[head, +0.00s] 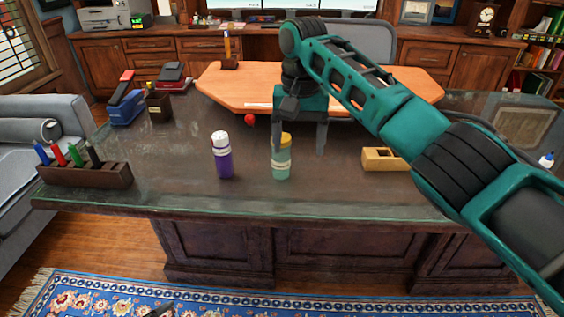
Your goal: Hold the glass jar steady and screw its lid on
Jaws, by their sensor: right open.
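I cannot make out a clear glass jar with a separate lid. A small pale green container with a yellow cap (281,160) stands upright on the dark desk, its cap on top. A purple bottle with a white cap (222,157) stands upright to its left. My right gripper (298,150) points down with its fingers apart. Its left finger is close to the yellow cap, and its right finger is over bare desk to the right. I cannot tell whether the left finger touches the cap. My left gripper does not show.
A dark pen holder (85,175) stands at the desk's left end. A tan block-like dispenser (384,160) sits right of my gripper. Staplers (126,104), a red ball (250,119) and an orange board (240,88) lie farther back. The desk's front strip is clear.

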